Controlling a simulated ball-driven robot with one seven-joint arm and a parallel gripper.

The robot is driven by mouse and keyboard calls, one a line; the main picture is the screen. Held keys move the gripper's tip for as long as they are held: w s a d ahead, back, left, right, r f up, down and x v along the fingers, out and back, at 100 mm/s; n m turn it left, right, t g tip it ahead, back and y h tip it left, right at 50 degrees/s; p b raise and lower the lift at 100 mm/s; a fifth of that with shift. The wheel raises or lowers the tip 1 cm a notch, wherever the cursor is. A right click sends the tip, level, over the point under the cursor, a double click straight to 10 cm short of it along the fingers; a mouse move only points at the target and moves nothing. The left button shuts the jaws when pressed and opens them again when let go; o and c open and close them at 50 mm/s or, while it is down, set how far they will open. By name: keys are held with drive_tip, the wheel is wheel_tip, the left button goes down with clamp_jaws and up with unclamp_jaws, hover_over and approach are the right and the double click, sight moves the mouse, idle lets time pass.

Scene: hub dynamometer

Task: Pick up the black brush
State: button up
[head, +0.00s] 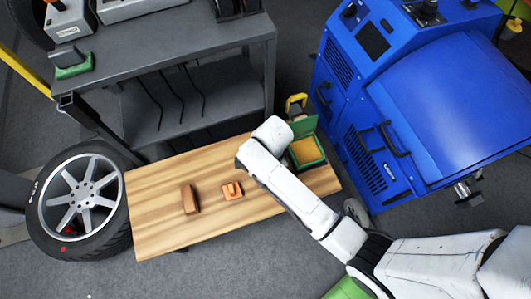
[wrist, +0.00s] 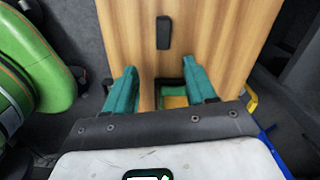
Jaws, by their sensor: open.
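A small black oblong object (wrist: 163,32), which looks like the black brush, lies on the wooden tabletop (wrist: 125,30) in the wrist view. It is beyond my fingertips. I do not see it in the head view, where my white arm covers part of the table. My gripper (wrist: 159,75) has two teal fingers spread apart with nothing held between them. In the head view the arm's end is over the table's right part, and the fingers cannot be made out clearly.
A green box (head: 308,151) with a yellow inside stands at the table's right end. A brown block (head: 190,199) and an orange block (head: 232,190) lie to the left. A blue machine (head: 400,110), grey bench (head: 170,55) and wheel (head: 80,200) surround the table.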

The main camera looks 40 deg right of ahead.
drive_tip(key=shift+w+a+f+m, duration=0.1)
drive_tip(key=shift+w+f+m, duration=0.6)
drive_tip(key=shift+m, duration=0.3)
drive_tip(key=shift+w+f+b, duration=0.1)
drive_tip(key=shift+f+b, duration=0.25)
drive_tip(key=shift+f, duration=0.05)
wheel_tip(320, 180, down, 5)
drive_tip(key=shift+a+r+b, duration=0.1)
drive_tip(key=shift+a+b, duration=0.05)
drive_tip(key=shift+b, duration=0.45)
drive_tip(key=f, duration=0.2)
drive_tip(key=f+b, duration=0.1)
drive_tip(key=f, duration=0.1)
drive_tip(key=shift+s+a, duration=0.15)
drive_tip(key=shift+s, duration=0.25)
drive_tip(key=shift+f, duration=0.65)
clamp_jaws()
wheel_tip(320, 180, up, 10)
drive_tip(key=shift+p, duration=1.2)
